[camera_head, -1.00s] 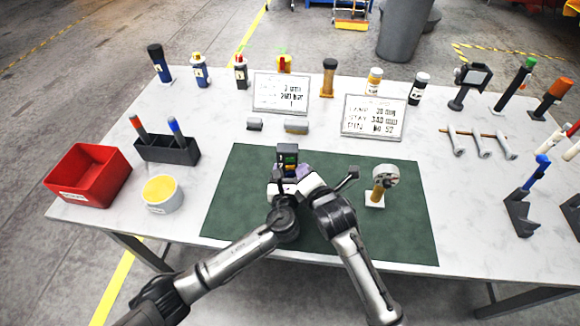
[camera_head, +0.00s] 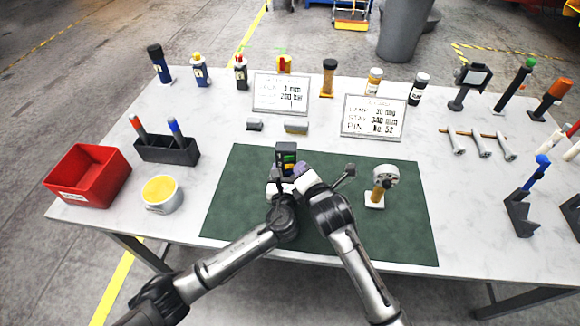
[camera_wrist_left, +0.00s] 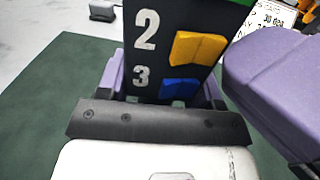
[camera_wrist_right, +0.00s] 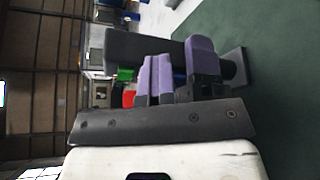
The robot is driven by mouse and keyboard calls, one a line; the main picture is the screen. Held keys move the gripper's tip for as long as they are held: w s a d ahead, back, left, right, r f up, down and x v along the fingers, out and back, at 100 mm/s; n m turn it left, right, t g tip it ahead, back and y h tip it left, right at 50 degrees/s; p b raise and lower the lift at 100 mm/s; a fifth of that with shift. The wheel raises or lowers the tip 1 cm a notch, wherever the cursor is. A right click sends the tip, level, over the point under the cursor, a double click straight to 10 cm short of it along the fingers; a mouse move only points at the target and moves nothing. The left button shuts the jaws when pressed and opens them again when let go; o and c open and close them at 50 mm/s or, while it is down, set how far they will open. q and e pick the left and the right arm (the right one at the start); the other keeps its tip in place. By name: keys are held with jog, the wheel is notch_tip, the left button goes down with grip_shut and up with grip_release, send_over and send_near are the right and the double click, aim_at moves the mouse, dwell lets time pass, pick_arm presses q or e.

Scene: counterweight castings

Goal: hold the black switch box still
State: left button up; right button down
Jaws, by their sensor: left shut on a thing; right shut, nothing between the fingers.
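The black switch box (camera_head: 286,149) stands upright at the upper middle of the green mat (camera_head: 235,205). Its face shows green and yellow switches. In the left wrist view, the box (camera_wrist_left: 143,62) shows the numbers 2 and 3 beside a yellow and a blue rocker switch. My left gripper (camera_head: 281,182) is shut on the lower part of the box, with a purple finger on each side. My right gripper (camera_head: 299,170) is shut and empty, close to the right front of the box. Its purple fingers lie together in the right wrist view (camera_wrist_right: 154,78). I cannot tell whether they touch the box.
Two white sign boards (camera_head: 374,117) stand behind the mat. A red bin (camera_head: 88,177), a pen holder (camera_head: 167,150) and a yellow-topped tub (camera_head: 161,194) are at left. The mat's left part is clear.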

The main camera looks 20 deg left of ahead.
pick_arm(q)
jog(key=shift+d+r, duration=0.1)
jog(key=shift+d, duration=0.5)
pick_arm(e)
jog(key=shift+s+a+f, duration=0.1)
jog(key=shift+a+f, duration=0.1)
jog(key=shift+a, duration=0.5)
pick_arm(q)
jog(key=shift+a, duration=0.15)
pick_arm(e)
jog(key=shift+s+d, duration=0.1)
jog(key=shift+d, duration=0.1)
pick_arm(q)
jog(key=shift+a, duration=0.1)
pick_arm(e)
jog(key=shift+s+d+f, duration=0.1)
jog(key=shift+s+d, duration=0.25)
jog(key=shift+d, duration=0.2)
jog(key=shift+d, duration=0.1)
pick_arm(q)
jog(key=shift+s+a+f, duration=0.1)
jog(key=shift+a+f, duration=0.05)
jog(key=shift+f, duration=0.05)
pick_arm(e)
jog(key=shift+s+d, duration=0.25)
jog(key=shift+d, duration=1.05)
jog(key=shift+s+d, duration=0.2)
jog(key=shift+d, duration=1.05)
